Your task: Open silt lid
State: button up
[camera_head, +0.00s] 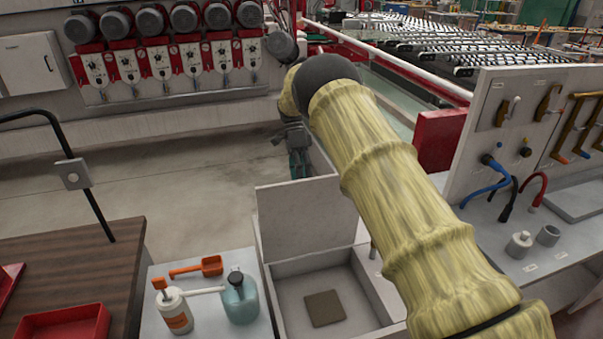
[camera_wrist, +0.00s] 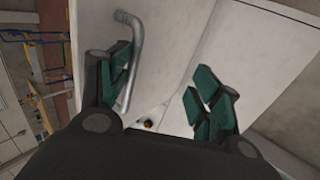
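The silt box (camera_head: 375,290) stands open in the head view, its inside and a flat brown square (camera_head: 324,308) on its floor visible. A pale panel, which looks like the silt lid (camera_head: 310,215), stands upright at the box's back edge. My gripper (camera_head: 299,165) is beyond the panel's top edge, with teal fingers pointing down. In the wrist view my gripper (camera_wrist: 163,100) has its fingers spread wide, with nothing clamped between them. A bent grey metal tube (camera_wrist: 137,65) runs beside the left finger against pale panels. Whether it touches the finger I cannot tell.
A white bottle (camera_head: 174,310), a teal jug (camera_head: 239,298) and an orange scoop (camera_head: 197,267) stand left of the box. A wooden table (camera_head: 85,270) is further left. A panel with hoses (camera_head: 490,130) rises at right. Open floor lies behind the bottles.

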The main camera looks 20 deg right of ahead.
jog(key=shift+s+a+f, duration=0.1)
jog(key=shift+f, duration=0.2)
jog(key=shift+c, duration=0.6)
jog(key=shift+w+r, duration=0.4)
jog(key=shift+r, duration=0.1)
jog(key=shift+c, duration=0.8)
jog(key=v, duration=1.1)
jog(key=shift+r, duration=0.35)
jog(key=shift+f, duration=0.1)
